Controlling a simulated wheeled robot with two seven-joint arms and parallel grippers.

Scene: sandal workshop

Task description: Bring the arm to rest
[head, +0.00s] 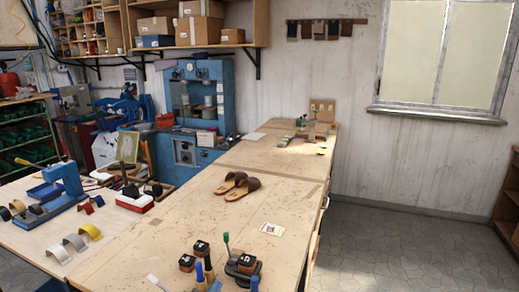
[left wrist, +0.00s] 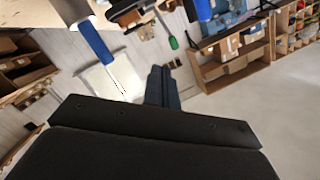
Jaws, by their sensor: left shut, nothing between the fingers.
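My left gripper (left wrist: 162,72) shows in the left wrist view as two dark fingers pressed together, shut with nothing between them. In that view it is apart from a blue-handled tool (left wrist: 96,42) at the upper left and a green-handled tool (left wrist: 173,42) above. A pair of brown sandals (head: 237,186) lies on the wooden workbench (head: 150,235) in the head view.
A blue press (head: 65,182) and coloured curved straps (head: 75,242) are at the left. A blue machine (head: 200,95) stands behind. Floor (head: 400,250) at the right is clear.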

